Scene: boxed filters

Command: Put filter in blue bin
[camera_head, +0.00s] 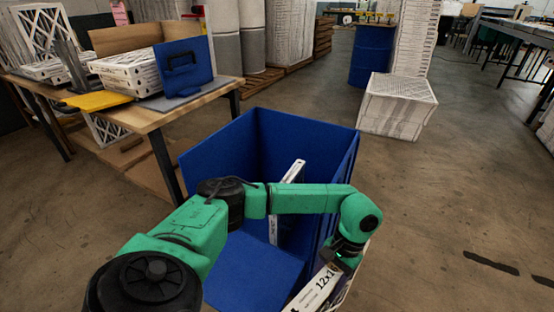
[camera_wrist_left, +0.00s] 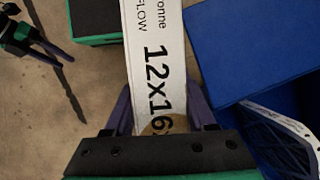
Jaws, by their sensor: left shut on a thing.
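The blue bin (camera_head: 232,150) stands open in the middle of the head view; its blue surface also shows at the right of the left wrist view (camera_wrist_left: 240,50). My left gripper (camera_head: 340,264) is shut on a white-edged filter (camera_head: 318,288) printed "12x1…", by the bin's near right side. In the left wrist view the filter (camera_wrist_left: 157,50) runs between the fingers (camera_wrist_left: 160,112), beside the bin in the picture. Another filter (camera_head: 290,180) leans inside the bin, also seen in the wrist view (camera_wrist_left: 280,125). My right gripper (camera_wrist_left: 48,50) shows at the wrist view's upper left; its opening is unclear.
A wooden table (camera_head: 150,117) at the left bears filters, a yellow item (camera_head: 98,101) and a blue panel (camera_head: 184,66). A white filter stack (camera_head: 397,103) and a blue barrel (camera_head: 371,55) stand behind the bin. The floor at the right is mostly clear.

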